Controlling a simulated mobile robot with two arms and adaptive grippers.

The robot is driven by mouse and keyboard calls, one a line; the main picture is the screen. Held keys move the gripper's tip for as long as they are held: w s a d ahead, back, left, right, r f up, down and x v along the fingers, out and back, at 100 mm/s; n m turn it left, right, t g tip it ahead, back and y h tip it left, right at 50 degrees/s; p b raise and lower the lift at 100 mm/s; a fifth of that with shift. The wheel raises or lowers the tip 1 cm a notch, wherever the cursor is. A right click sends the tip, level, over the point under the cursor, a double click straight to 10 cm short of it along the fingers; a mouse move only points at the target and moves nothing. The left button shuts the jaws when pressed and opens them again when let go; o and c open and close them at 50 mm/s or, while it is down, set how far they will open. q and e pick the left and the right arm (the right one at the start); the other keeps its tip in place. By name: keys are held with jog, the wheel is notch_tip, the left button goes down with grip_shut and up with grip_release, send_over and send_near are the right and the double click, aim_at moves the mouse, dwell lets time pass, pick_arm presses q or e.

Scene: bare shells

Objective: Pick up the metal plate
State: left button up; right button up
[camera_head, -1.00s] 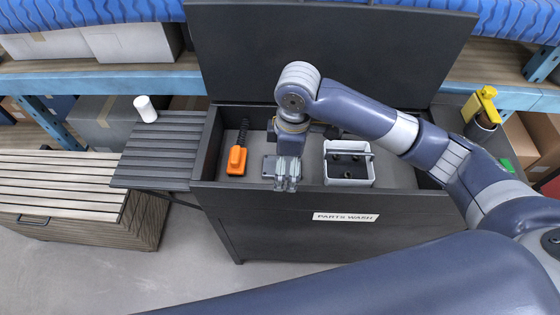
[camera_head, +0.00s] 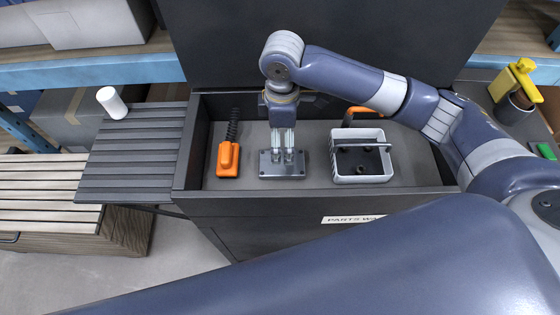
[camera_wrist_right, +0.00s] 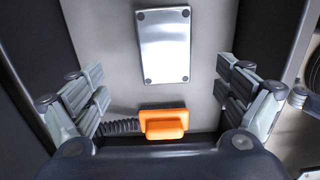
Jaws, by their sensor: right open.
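The metal plate (camera_head: 270,170) is a small grey rectangle with dark corner studs, lying on the floor of the parts wash basin. It also shows bright and reflective in the right wrist view (camera_wrist_right: 163,45), at the top centre. My right gripper (camera_head: 286,160) points down at the plate in the head view, its fingers covering part of it. In the right wrist view the fingers (camera_wrist_right: 160,98) are wide apart with nothing between them touching. I cannot tell the remaining height above the plate. My left gripper is out of view.
An orange tool (camera_head: 228,158) with a black coiled hose lies left of the plate. A white basket (camera_head: 361,178) with dark parts stands to the right. The basin's dark front wall (camera_head: 240,205) and raised lid (camera_head: 330,40) bound the space.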

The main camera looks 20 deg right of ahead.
aim_at(282, 162)
jog(key=f, duration=0.3)
jog(key=shift+s+f, duration=0.25)
jog(key=shift+s, duration=0.1)
notch_tip(282, 162, down, 5)
jog(key=shift+s+r+p, duration=0.1)
jog(key=shift+s+p, duration=0.05)
jog(key=shift+p, duration=0.6)
jog(key=shift+f, duration=0.55)
jog(key=c, duration=1.3)
jog(key=shift+r, duration=0.1)
jog(key=shift+c, duration=0.7)
jog(key=shift+r, duration=0.1)
